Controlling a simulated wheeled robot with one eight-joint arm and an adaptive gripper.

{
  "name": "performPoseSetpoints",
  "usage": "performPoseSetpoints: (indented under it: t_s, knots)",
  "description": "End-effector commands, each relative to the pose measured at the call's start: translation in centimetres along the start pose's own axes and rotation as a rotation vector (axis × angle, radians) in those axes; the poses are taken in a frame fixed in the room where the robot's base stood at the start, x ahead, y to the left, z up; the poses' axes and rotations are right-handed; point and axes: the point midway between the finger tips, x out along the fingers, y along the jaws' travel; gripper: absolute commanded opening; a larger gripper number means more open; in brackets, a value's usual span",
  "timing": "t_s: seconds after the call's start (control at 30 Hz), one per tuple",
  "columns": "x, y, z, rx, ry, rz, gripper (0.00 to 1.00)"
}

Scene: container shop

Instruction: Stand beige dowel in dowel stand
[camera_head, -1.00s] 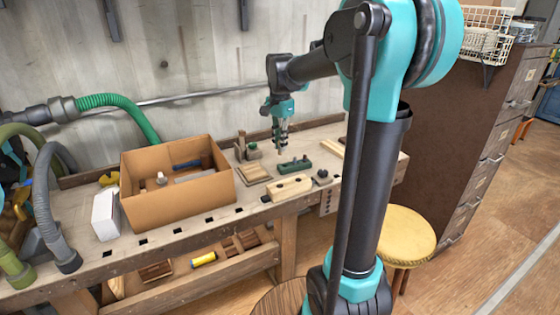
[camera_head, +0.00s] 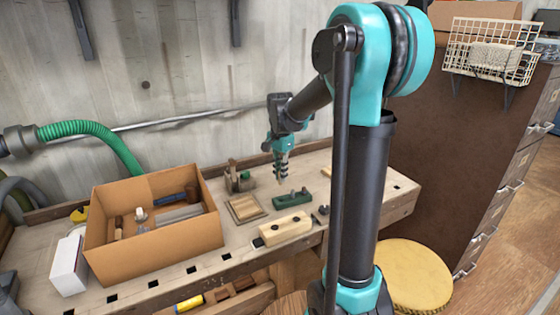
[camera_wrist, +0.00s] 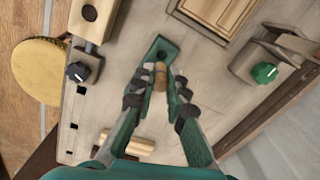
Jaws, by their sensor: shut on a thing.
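My gripper (camera_wrist: 156,82) is shut on a beige dowel (camera_wrist: 161,76), whose end shows between the fingertips in the wrist view. In the head view my gripper (camera_head: 282,180) points down over the bench, and the dowel is too small to make out clearly. A green block (camera_head: 292,198) lies just beyond the fingertips; in the wrist view its dark hole (camera_wrist: 161,56) shows close to the dowel's end. I cannot tell whether they touch. A pale wooden block (camera_head: 285,229) with round holes lies nearer the bench front. Which block is the dowel stand is not clear.
A cardboard box (camera_head: 160,250) with tools stands left on the bench. A wooden frame (camera_head: 245,208) and a clamp-like fixture with a green knob (camera_wrist: 264,73) lie near the blocks. A black knob (camera_wrist: 77,72) is by the edge. A yellow stool (camera_head: 405,275) stands on the right.

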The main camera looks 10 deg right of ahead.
Motion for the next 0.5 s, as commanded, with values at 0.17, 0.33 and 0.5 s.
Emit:
performPoseSetpoints:
  t_s: [0.17, 0.33, 0.5]
  knots:
    - [1.1, 0.1, 0.1, 0.000, 0.000, 0.000, 0.02]
    - [2.1, 0.1, 0.1, 0.000, 0.000, 0.000, 0.02]
    - [3.6, 0.1, 0.0, 0.000, 0.000, 0.000, 0.02]
